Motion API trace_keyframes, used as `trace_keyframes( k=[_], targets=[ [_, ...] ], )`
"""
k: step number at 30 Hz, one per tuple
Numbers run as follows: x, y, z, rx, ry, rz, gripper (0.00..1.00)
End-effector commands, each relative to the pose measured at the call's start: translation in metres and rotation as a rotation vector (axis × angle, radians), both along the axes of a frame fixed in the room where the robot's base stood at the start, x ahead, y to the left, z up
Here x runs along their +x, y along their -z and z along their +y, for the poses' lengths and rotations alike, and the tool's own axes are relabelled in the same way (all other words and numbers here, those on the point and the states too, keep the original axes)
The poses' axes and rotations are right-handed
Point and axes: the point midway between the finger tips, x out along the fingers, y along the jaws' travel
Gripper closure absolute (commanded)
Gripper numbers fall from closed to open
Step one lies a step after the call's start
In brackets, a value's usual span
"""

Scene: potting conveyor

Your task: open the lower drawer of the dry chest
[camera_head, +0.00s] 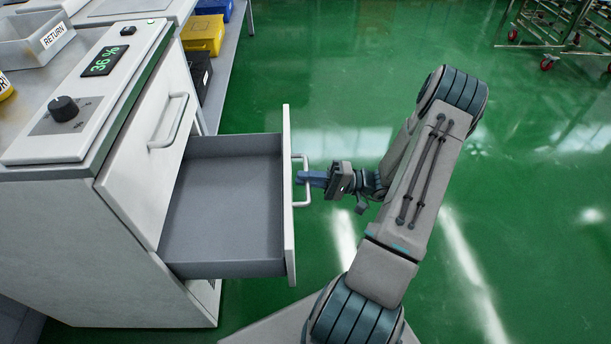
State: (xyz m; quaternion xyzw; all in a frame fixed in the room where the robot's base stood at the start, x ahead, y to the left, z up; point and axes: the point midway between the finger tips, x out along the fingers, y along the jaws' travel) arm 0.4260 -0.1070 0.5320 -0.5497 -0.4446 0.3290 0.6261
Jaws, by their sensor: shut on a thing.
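The dry chest (120,235) is a white cabinet on the left. Its lower drawer (225,210) stands pulled well out to the right, and its grey inside is empty. The white front of this drawer (289,200) carries a pale bar handle (301,160). My gripper (305,179) reaches in from the right and is shut on the handle near its middle. The fingertips are partly hidden by the handle. The upper drawer (150,150) is shut, and its handle (172,122) is free.
The chest top bears a dial (64,108) and a green display reading 36 % (104,61). A grey RETURN bin (30,42) stands behind. Yellow (203,34), blue and black bins line a shelf. Green floor (330,90) is clear beyond the drawer; a wheeled rack (550,25) stands far right.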

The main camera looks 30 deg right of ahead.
Motion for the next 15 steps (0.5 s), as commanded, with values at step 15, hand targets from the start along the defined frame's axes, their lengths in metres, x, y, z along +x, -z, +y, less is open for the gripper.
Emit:
trace_keyframes(
  k=[15],
  targets=[
    [0.0005,-0.0003,-0.0028,-0.002,0.004,-0.003,0.70]
  ],
)
